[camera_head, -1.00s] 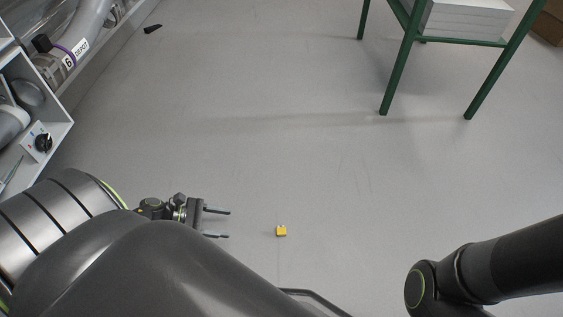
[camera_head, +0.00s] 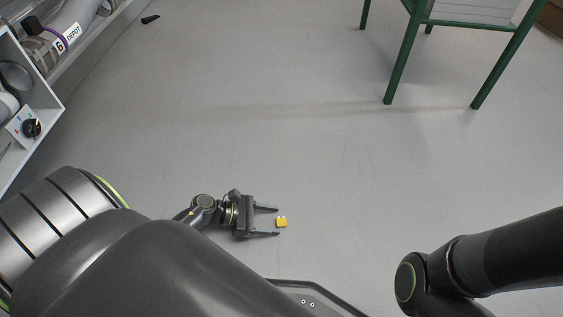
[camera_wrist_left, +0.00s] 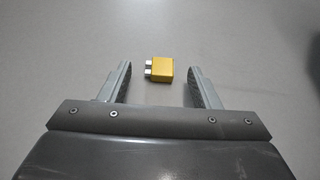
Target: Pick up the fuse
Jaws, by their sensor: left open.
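The fuse (camera_head: 281,222) is a small yellow block lying on the grey floor, just ahead of my left gripper's fingertips. My left gripper (camera_head: 278,221) is open and empty, its two fingers pointing right at the fuse in the head view. In the left wrist view the fuse (camera_wrist_left: 162,69) shows two metal prongs on its left side. It lies near the fingertips, between the lines of the two open fingers of the left gripper (camera_wrist_left: 160,70). I cannot tell whether a finger touches it. My right arm shows at the lower right, but its gripper is out of view.
A green-legged stand (camera_head: 403,60) is at the top right. A grey cabinet with a black knob (camera_head: 31,128) and a pipe labelled DEPOT (camera_head: 67,38) are on the left. A small black object (camera_head: 150,19) lies on the far floor. The floor around the fuse is clear.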

